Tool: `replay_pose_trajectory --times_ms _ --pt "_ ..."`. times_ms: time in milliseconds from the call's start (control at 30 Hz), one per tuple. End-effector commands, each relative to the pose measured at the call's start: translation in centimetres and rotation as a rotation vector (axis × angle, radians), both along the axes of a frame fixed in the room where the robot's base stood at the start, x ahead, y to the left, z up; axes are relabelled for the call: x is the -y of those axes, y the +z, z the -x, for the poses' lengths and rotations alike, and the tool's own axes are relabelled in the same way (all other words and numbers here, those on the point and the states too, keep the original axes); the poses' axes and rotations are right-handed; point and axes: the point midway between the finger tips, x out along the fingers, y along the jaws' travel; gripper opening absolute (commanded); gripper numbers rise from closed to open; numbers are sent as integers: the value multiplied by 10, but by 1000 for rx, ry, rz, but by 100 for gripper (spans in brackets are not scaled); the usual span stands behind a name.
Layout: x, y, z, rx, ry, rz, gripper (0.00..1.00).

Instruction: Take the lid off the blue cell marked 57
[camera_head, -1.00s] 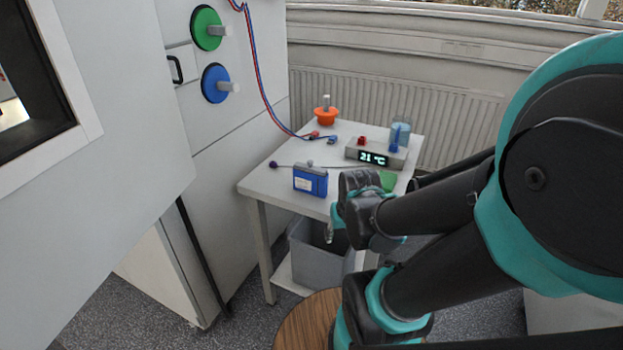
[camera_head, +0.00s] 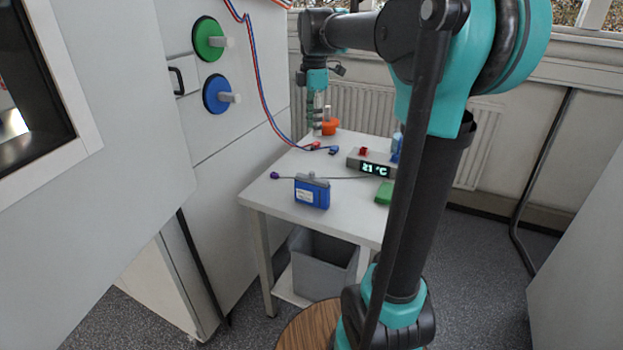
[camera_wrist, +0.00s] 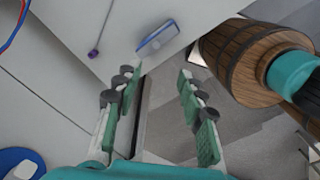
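The blue cell (camera_head: 312,193) stands upright on the white table, with a white label on its front that is too small to read. A grey lid (camera_head: 312,179) with a small knob sits on top of it. The cell also shows in the wrist view (camera_wrist: 157,39), near the table's edge. My gripper (camera_head: 316,124) points down, raised above the far left part of the table and away from the cell. In the wrist view its green-padded fingers (camera_wrist: 160,118) are wide apart with nothing between them.
The white table (camera_head: 275,205) also holds an orange piece (camera_head: 329,128), a temperature display (camera_head: 372,165), a green block (camera_head: 384,193) and a purple-ended rod (camera_head: 275,175). Red and blue cables (camera_head: 265,100) hang by the cabinet. A grey bin (camera_head: 322,265) stands below.

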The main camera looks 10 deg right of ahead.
Motion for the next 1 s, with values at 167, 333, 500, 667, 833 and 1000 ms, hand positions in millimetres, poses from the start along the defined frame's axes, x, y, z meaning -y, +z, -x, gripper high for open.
replay_pose_trajectory --times_ms 167,333,500,667,833,1000 --pt "-2 3 -4 -13 63 2 40" --pt "-2 -27 -4 -12 62 2 40" --pt "-2 -61 -4 -12 61 1 40" --pt "-1 -91 -4 -12 61 2 40" --pt "-1 -109 -5 -12 60 2 40" --pt "-2 -119 -5 -12 60 1 40"
